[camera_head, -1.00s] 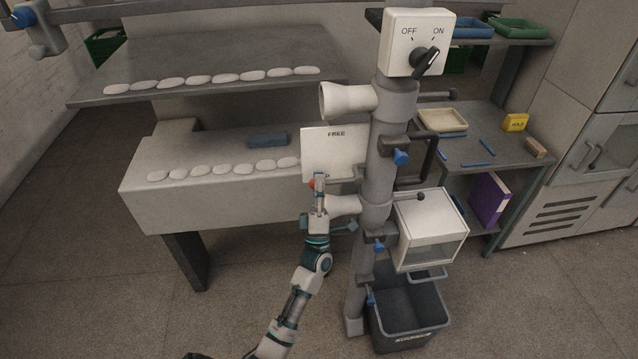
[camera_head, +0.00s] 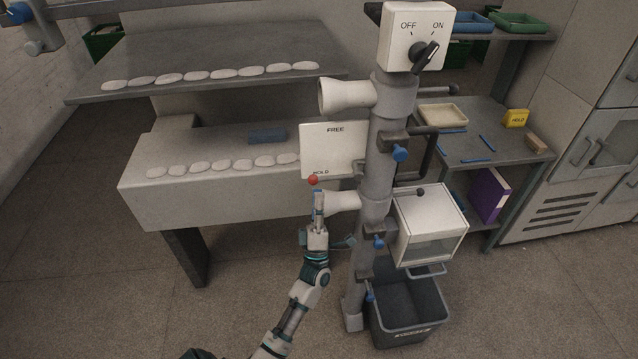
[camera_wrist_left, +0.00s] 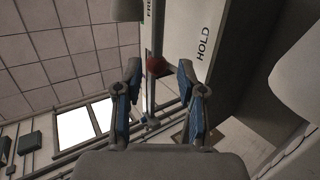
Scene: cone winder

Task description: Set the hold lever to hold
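The white lever plate (camera_head: 334,150) is fixed at the left of the grey post, with FREE printed near its top and HOLD near its bottom. The hold lever's red knob (camera_head: 313,180) is at the plate's lower left corner, beside the word HOLD. The knob also shows in the left wrist view (camera_wrist_left: 156,64), between the fingertip ends. My left gripper (camera_head: 318,198) is just below the knob, pointing up. In the wrist view its fingers are spread apart with nothing gripped. The lever's arm is hard to make out in the head view. My right gripper is not in view.
A white cone (camera_head: 344,202) sticks out from the post close to my left gripper. The grey post (camera_head: 376,190) carries an OFF/ON switch box (camera_head: 417,38) and a white box (camera_head: 430,222). A bench (camera_head: 225,205) with pale pieces stands at left.

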